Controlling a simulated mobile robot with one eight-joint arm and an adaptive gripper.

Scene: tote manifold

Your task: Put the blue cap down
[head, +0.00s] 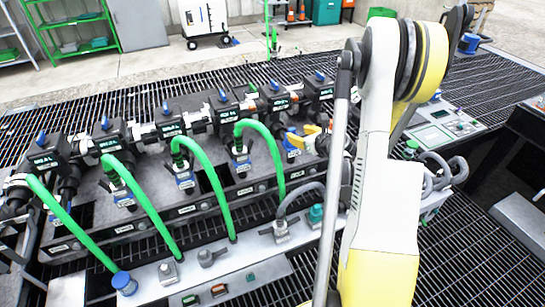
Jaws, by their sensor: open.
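A round blue cap (124,282) sits at the left end of the pale front panel (150,295). The lower end of the leftmost green hose (70,225) comes down close behind it; I cannot tell whether they touch. Other small blue parts show on the manifold's ports, such as one (185,181) below a hose end. My arm (385,170) rises at the right of centre, well to the right of the round blue cap.
The dark manifold (130,215) carries several blue-handled valves and green hoses arching to the front panel. Grey fittings (210,257) and a teal knob (316,213) stand on the panel. A control console (440,130) is at the right. Open grating lies behind.

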